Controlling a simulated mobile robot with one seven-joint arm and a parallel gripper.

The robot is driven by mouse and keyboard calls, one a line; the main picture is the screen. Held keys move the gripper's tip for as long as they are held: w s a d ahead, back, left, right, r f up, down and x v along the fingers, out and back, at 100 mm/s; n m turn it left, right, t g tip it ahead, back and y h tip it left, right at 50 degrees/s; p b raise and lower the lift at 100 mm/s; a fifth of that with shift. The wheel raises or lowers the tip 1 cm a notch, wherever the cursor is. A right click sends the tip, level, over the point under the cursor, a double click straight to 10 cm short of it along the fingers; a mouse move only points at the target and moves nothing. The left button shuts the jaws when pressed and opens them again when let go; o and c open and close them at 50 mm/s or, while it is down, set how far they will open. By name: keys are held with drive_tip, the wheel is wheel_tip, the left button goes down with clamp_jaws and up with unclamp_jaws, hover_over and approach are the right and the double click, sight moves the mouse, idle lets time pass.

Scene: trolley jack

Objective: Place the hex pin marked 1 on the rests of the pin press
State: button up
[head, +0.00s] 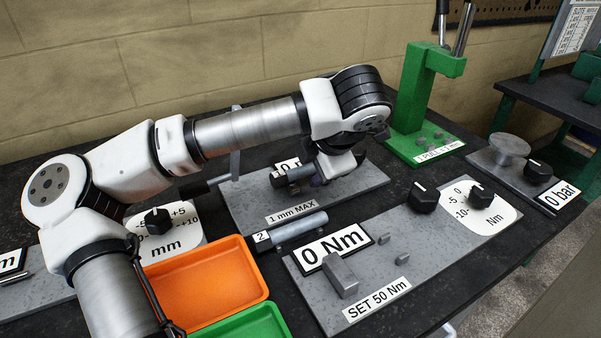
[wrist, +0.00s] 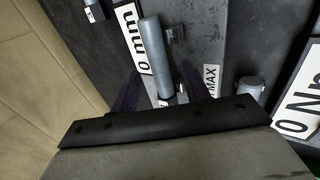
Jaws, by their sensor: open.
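A grey cylindrical pin (head: 297,174) lies over the grey gauge plate (head: 250,197) labelled "1 mm MAX"; I cannot read a number on it. My gripper (head: 318,178) is low over this pin, partly hiding it. In the wrist view the pin (wrist: 154,58) lies between the two open fingers of my gripper (wrist: 161,72), with gaps on both sides. Another pin (head: 298,229), marked 2, lies in front of the plate. The green pin press (head: 412,92) stands at the back right, with small grey rests (head: 420,140) on its base and no pin on them.
A torque plate (head: 400,270) with a "0 Nm" sign, blocks and knobs lies at the front right. Orange (head: 205,285) and green (head: 245,322) trays are at the front left. A plate with a round pad (head: 509,146) is at the right. A dial box (head: 160,232) stands left.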

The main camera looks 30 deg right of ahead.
drive_tip(key=shift+w+f, duration=0.35)
drive_tip(key=shift+f, duration=0.3)
clamp_jaws()
drive_tip(key=shift+r, duration=0.15)
